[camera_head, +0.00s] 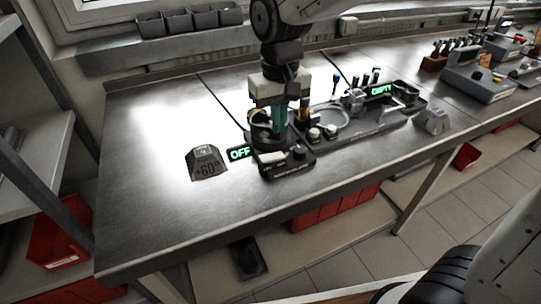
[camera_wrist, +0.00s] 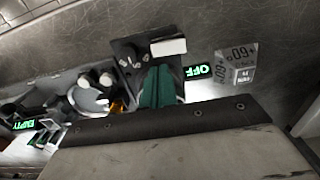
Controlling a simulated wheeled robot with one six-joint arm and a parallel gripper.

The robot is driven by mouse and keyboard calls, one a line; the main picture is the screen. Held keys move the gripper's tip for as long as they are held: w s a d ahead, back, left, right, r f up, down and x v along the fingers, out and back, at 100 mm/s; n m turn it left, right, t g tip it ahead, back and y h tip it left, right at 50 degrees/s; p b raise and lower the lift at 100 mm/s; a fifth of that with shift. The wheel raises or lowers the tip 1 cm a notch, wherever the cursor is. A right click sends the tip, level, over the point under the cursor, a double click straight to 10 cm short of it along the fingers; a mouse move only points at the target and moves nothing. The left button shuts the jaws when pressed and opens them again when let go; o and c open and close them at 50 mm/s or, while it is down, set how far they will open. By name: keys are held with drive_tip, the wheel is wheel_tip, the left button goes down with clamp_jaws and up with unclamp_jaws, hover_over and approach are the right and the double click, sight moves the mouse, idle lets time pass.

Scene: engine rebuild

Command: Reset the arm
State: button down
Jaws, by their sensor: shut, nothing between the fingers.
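My gripper (camera_head: 279,118) points down over the small black device (camera_head: 287,163) on the steel workbench. Its green fingers are shut with nothing between them. In the wrist view the gripper (camera_wrist: 158,72) shows as two green fingers side by side, in front of the black device (camera_wrist: 128,60). A display (camera_head: 240,153) reading "OFF" in green stands at the device's left side. In the head view the fingers hide part of the device, and I cannot tell whether they touch it. My arm comes down from the top of the picture.
A grey block marked 60° (camera_head: 206,163) sits left of the device. A tray (camera_head: 383,126) with a display reading "EMPTY" (camera_head: 381,90) lies to the right. Another grey block (camera_head: 433,122) stands beyond it. The bench's left part (camera_head: 146,150) is clear. Red bins (camera_head: 322,206) are below.

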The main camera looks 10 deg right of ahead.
drive_tip(key=s+d+r+m, duration=0.1)
drive_tip(key=s+d+r, duration=0.1)
drive_tip(key=s+d, duration=0.6)
drive_tip(key=s+d+r+m+t, duration=0.1)
drive_tip(key=s+d+r+m, duration=0.1)
drive_tip(key=s+d, duration=0.7)
drive_tip(key=s+r, duration=0.1)
drive_tip(key=s, duration=0.2)
drive_tip(key=shift+s+d, duration=0.2)
drive_tip(key=shift+d, duration=0.05)
